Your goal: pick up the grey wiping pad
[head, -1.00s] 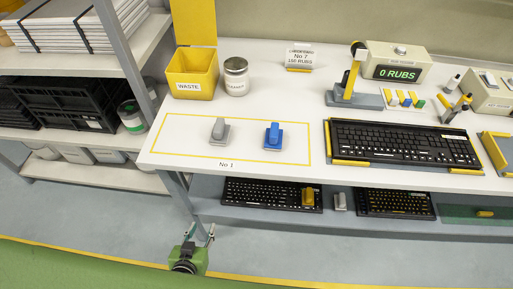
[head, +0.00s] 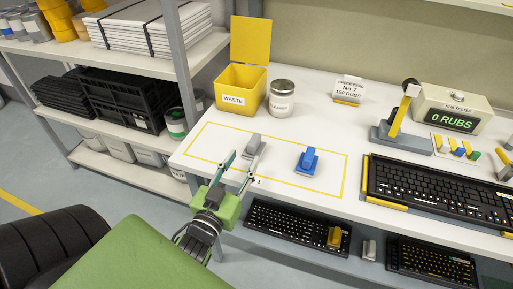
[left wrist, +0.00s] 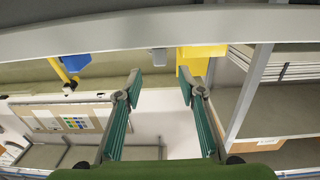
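The grey wiping pad (head: 252,146) stands on the white table inside a yellow outlined area, left of the blue pad (head: 308,160). My left gripper (head: 240,169) is open and empty at the table's front edge, its fingers pointing toward the grey pad, a little short of it. In the left wrist view the fingers (left wrist: 161,85) are spread, with the upside-down grey pad (left wrist: 158,57) showing beyond them, between the fingertips in the picture. The blue pad (left wrist: 75,66) shows at left there. My right gripper is in neither view.
Behind the pad stand a yellow waste bin (head: 240,88) and a white tin (head: 282,98). A large keyboard (head: 440,190) lies to the right. A shelf post (head: 181,75) rises at the left. A lower shelf under the table holds more keyboards (head: 296,228).

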